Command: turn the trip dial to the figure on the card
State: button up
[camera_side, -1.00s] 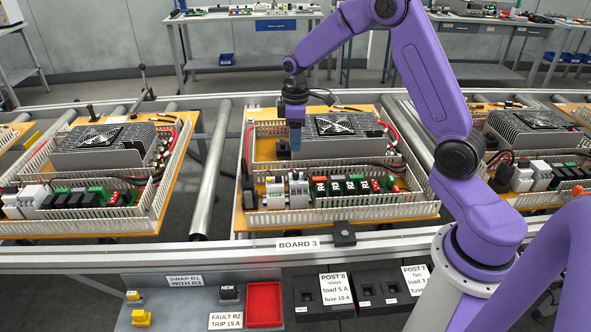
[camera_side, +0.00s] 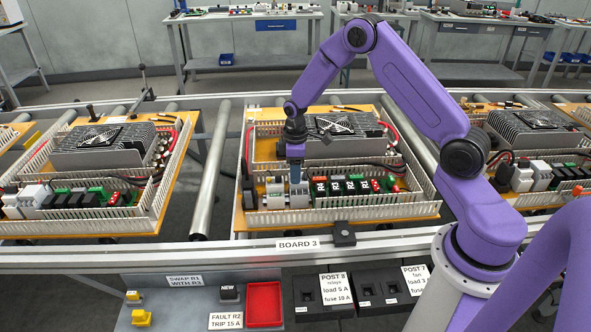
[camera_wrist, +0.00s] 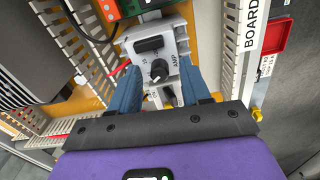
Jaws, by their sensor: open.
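The trip dial (camera_wrist: 159,70) is a dark round knob on a light grey module marked AMP, in the wrist view. A dark window sits beside it on the same face. My gripper (camera_wrist: 165,85) is open, its two blue fingers on either side of the module's lower part, with the dial between and just beyond the tips. I cannot tell whether they touch it. In the side view my gripper (camera_side: 295,178) is over the grey modules (camera_side: 298,194) at the board's front row. The card (camera_side: 226,321) reads FAULT R2, TRIP 15 A. The dial's setting is too small to read.
Relays (camera_side: 345,187) stand right of the modules, with slotted duct walls (camera_side: 345,213) around the row. A finned heat sink with a fan (camera_side: 340,125) is behind. A red tray (camera_side: 264,304) and black posts (camera_side: 338,291) lie on the front bench.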

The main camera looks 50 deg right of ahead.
jog(key=shift+c, duration=0.3)
grip_shut()
jog(key=shift+m, duration=2.4)
jog(key=shift+o, duration=0.3)
grip_release()
jog(key=shift+d, duration=0.1)
jog(key=shift+n, duration=0.3)
